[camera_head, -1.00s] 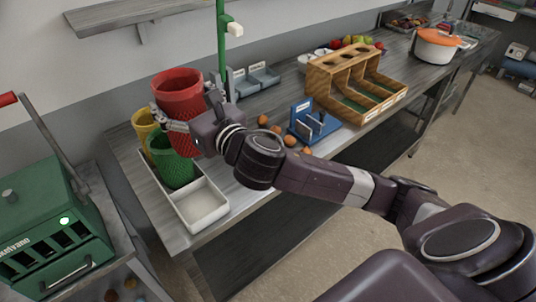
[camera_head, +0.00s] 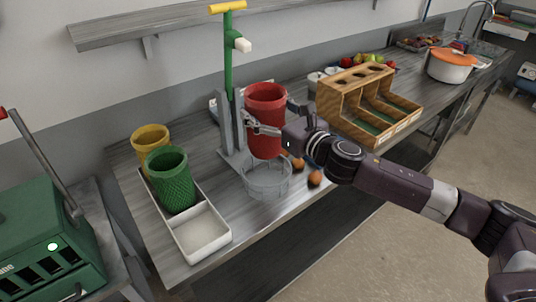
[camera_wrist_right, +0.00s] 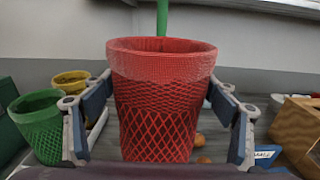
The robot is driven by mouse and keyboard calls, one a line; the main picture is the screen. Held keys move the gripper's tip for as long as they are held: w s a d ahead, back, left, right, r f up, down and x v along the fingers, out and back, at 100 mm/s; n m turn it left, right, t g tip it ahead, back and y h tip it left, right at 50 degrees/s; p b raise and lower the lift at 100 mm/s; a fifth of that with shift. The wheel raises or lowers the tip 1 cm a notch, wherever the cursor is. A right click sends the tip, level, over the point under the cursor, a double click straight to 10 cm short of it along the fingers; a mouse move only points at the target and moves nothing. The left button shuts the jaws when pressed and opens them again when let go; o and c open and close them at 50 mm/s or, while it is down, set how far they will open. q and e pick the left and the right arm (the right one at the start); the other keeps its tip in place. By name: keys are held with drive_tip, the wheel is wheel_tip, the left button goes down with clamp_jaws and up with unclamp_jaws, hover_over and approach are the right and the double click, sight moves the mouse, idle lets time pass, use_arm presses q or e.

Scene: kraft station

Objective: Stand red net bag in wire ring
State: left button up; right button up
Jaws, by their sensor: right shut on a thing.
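The red net bag (camera_head: 265,125) is an open-topped mesh cup, held upright by my right gripper (camera_head: 268,127). In the right wrist view the bag (camera_wrist_right: 162,105) stands between the two fingers of the gripper (camera_wrist_right: 160,115), which is shut on its sides. The wire ring (camera_head: 266,180) is a round grey wire holder on the counter. The bag hangs above the ring, its base near the ring's back upper rim; whether they touch I cannot tell. My left gripper is not in view.
A green stand (camera_head: 229,75) with a yellow handle rises behind the ring. A white tray (camera_head: 203,232) on the left holds the green net bag (camera_head: 170,180) and yellow net bag (camera_head: 149,143). Orange-brown round items (camera_head: 314,178) lie right of the ring; a wooden rack (camera_head: 350,110) stands beyond.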

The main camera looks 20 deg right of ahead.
sight(266, 149)
wheel_tip(266, 149, down, 9)
drive_tip(key=shift+f+b, duration=0.15)
drive_tip(key=shift+b, duration=0.45)
wheel_tip(266, 149, down, 4)
drive_tip(key=shift+r+b, duration=0.15)
drive_tip(key=shift+b, duration=0.2)
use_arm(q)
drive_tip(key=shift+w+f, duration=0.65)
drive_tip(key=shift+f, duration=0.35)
use_arm(e)
drive_tip(key=shift+f, duration=0.3)
drive_tip(key=o, duration=1.3)
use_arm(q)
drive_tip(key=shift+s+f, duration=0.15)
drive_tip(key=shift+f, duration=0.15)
